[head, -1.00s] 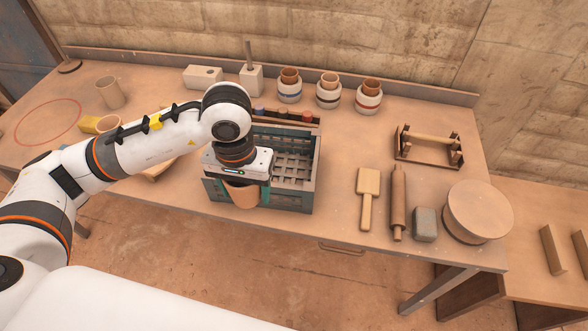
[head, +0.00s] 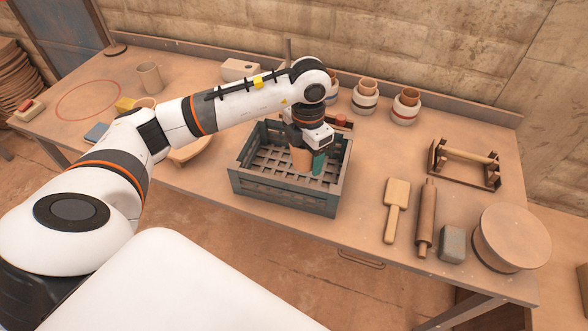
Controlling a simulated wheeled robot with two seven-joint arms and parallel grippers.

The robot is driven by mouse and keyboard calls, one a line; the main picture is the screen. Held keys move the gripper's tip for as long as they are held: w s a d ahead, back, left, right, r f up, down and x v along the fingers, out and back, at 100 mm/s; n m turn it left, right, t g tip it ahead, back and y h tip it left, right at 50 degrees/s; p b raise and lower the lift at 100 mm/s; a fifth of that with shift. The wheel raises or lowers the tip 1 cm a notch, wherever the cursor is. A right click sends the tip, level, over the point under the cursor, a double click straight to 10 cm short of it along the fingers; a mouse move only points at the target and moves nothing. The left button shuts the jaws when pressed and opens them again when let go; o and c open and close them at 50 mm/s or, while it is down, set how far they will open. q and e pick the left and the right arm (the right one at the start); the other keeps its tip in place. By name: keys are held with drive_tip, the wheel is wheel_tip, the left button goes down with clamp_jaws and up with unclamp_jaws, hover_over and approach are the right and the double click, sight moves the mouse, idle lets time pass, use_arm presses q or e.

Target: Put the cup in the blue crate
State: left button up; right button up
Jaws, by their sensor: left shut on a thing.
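The blue-grey crate (head: 284,199) stands on the workbench near its front edge, with a slatted grid floor. My left gripper (head: 309,163) is over the right part of the crate, pointing down, and is shut on a terracotta cup (head: 300,160). One teal finger shows on the cup's right side. The cup looks upright and lies within the crate's outline. I cannot tell whether its base touches the crate's floor. The gripper partly hides the crate's back right. My right gripper is not in view.
A mug (head: 149,77) stands at the back left. Banded jars (head: 365,101) line the back. A wooden paddle (head: 396,205), rolling pin (head: 426,215), grey block (head: 452,244) and round wheel (head: 511,238) lie right of the crate. A wooden rack (head: 465,163) stands behind them.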

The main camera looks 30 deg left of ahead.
use_arm(q)
drive_tip(key=w+a+f+n+b, duration=0.1)
drive_tip(key=w+a+f+n, duration=0.3)
drive_tip(key=n, duration=1.7)
approach(294, 173)
wheel_tip(294, 173, down, 6)
drive_tip(key=shift+s, duration=0.2)
drive_tip(key=shift+f, duration=0.25)
drive_tip(key=shift+f, duration=0.2)
drive_tip(key=o, duration=1.1)
drive_tip(key=shift+c, duration=0.2)
